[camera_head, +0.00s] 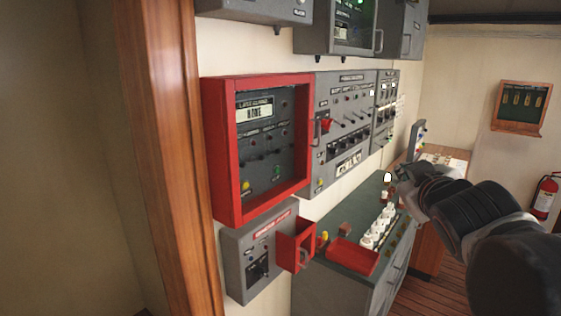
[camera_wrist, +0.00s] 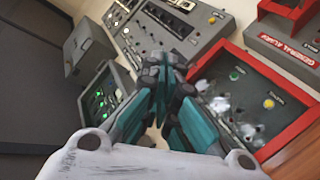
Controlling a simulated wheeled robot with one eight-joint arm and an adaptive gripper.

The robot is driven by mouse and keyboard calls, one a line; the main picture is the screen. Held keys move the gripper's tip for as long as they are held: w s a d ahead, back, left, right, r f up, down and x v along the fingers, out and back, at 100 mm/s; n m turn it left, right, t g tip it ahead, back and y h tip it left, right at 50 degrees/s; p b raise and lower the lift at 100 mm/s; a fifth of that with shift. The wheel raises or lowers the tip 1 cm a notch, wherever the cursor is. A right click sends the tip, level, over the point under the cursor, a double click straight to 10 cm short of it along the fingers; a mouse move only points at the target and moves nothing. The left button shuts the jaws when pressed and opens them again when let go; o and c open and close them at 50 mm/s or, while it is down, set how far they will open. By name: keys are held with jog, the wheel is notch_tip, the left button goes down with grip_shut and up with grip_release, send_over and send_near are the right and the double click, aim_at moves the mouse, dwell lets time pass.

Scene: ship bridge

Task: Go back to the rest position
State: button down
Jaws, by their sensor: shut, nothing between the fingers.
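My gripper (camera_wrist: 162,95) fills the middle of the wrist view, with its teal-sided fingers brought together and nothing held. In the head view my arm reaches in from the right, and its end (camera_head: 398,178) is over the far part of the console, in front of the wall panels. The fingertips are small and hard to make out there. In the wrist view the tilted red-framed panel (camera_wrist: 285,92) lies right of the fingers and a grey switch panel (camera_wrist: 175,28) lies beyond them.
The red-framed alarm panel (camera_head: 207,140) and grey switch panels (camera_head: 335,85) are on the wall. Below are a grey box with an open red cover (camera_head: 297,243) and a console with a red tray (camera_head: 352,257). A fire extinguisher (camera_head: 545,198) hangs at right.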

jog(key=s+a+f+m+g+b, duration=0.1)
jog(key=s+f, duration=0.4)
jog(key=f, duration=0.6)
jog(key=s+a+f+m+g+y+b, duration=0.1)
jog(key=s+f+g+b, duration=0.3)
jog(key=f, duration=0.8)
jog(key=s+a+f+m+g+y+b, duration=0.1)
jog(key=s+a+f+m+g+b, duration=0.1)
jog(key=s+f+b, duration=0.3)
jog(key=s+a+f+g, duration=0.1)
jog(key=s+f, duration=0.2)
jog(key=f, duration=0.4)
jog(key=shift+b, duration=0.4)
